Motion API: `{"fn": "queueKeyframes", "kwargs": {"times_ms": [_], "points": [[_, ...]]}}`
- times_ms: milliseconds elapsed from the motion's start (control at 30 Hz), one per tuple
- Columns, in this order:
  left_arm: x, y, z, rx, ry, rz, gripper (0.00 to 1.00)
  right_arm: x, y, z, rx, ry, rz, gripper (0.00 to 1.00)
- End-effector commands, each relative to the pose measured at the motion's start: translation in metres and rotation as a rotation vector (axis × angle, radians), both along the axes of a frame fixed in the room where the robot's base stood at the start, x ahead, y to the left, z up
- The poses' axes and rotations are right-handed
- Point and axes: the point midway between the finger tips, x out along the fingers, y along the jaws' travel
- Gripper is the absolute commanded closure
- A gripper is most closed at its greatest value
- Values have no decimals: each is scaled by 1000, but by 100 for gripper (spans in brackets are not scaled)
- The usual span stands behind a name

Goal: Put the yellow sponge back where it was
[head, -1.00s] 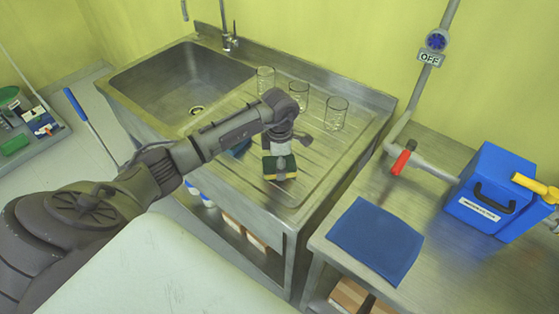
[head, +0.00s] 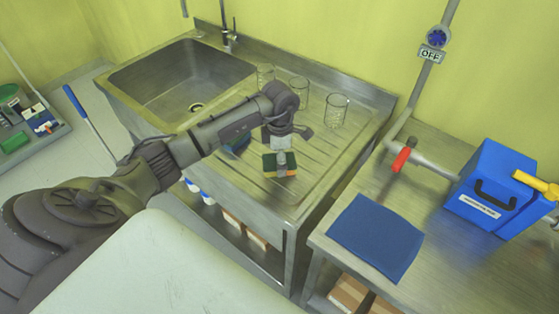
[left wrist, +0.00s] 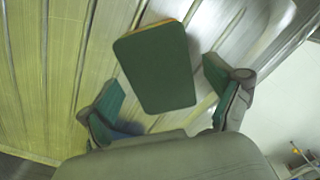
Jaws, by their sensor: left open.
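The yellow sponge (head: 270,166), with a dark green top face, is over the ribbed drainboard (head: 300,197) of the metal sink. My left gripper (head: 281,158) is right at it, pointing down, with one finger in front of the sponge. In the left wrist view the sponge (left wrist: 157,65) shows its green face, with a thin yellow edge at the top. The open left gripper (left wrist: 166,92) has its teal finger pads on either side of the sponge, with gaps to both. My right gripper is not in view.
Several glass beakers (head: 336,111) stand along the back of the drainboard. A dark blue item (head: 237,142) lies left of the gripper, partly hidden by my arm. The basin (head: 180,80) is at the left. A blue cloth (head: 376,238) and a blue box (head: 490,190) are on the right table.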

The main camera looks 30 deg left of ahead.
Motion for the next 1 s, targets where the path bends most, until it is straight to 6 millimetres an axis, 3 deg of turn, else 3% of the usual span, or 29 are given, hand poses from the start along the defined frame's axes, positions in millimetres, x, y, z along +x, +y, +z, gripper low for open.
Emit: {"fn": "queueKeyframes", "kwargs": {"times_ms": [300, 500, 700, 1000], "points": [[1, 1, 65, 4, -7, 0, 9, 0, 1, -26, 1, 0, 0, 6], [1, 1, 98, 2, -4, 1, 9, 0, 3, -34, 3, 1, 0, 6], [0, 0, 110, 1, -2, 0, 9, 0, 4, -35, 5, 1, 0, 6], [0, 0, 110, 1, -1, 0, 9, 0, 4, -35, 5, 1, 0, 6]]}}
